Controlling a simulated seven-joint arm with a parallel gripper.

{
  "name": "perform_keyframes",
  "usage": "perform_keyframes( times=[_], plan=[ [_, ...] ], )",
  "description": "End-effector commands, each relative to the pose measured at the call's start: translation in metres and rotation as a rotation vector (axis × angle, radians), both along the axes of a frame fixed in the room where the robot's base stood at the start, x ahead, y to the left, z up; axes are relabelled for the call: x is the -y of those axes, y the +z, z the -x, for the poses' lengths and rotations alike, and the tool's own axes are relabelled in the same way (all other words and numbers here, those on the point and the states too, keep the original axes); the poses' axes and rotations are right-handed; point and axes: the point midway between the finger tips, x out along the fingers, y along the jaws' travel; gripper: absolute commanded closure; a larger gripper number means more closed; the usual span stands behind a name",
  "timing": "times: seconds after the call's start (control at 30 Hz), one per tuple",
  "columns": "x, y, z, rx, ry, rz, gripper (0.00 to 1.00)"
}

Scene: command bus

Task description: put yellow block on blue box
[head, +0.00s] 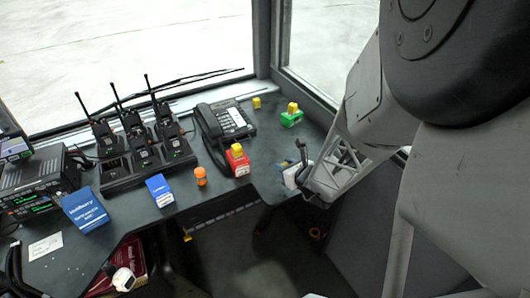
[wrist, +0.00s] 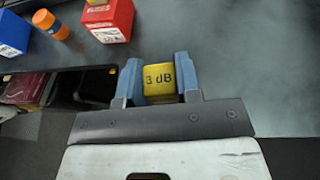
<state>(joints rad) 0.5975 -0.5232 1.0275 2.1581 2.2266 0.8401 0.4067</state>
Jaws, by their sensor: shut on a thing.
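My gripper (wrist: 160,80) is shut on a yellow block (wrist: 159,79) marked "3 dB", with a blue-grey finger on each side of it. In the head view my gripper (head: 298,165) is at the right end of the desk, and the held block cannot be made out there. The small blue box (head: 158,190) stands on the desk well to the left, with nothing on top. It also shows at the upper left edge of the wrist view (wrist: 13,34). A larger blue box (head: 85,210) with white lettering stands farther left.
A red box (head: 241,167) and a green box (head: 290,121) each carry a yellow block. Another yellow block (head: 257,102) lies near the phone (head: 225,122). An orange cylinder (head: 200,176) stands between the red and small blue boxes. Radios (head: 140,150) stand behind.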

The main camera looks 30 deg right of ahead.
Motion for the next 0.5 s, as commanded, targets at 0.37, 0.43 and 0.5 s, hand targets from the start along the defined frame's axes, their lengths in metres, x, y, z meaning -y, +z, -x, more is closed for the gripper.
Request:
perform_keyframes(
  times=[0.37, 0.43, 0.5],
  plan=[
    [-0.003, 0.001, -0.001, 0.000, 0.006, 0.000, 0.92],
    [-0.006, 0.001, -0.002, 0.000, 0.013, 0.000, 0.92],
    [-0.011, 0.003, -0.004, 0.001, 0.023, 0.000, 0.92]
  ],
)
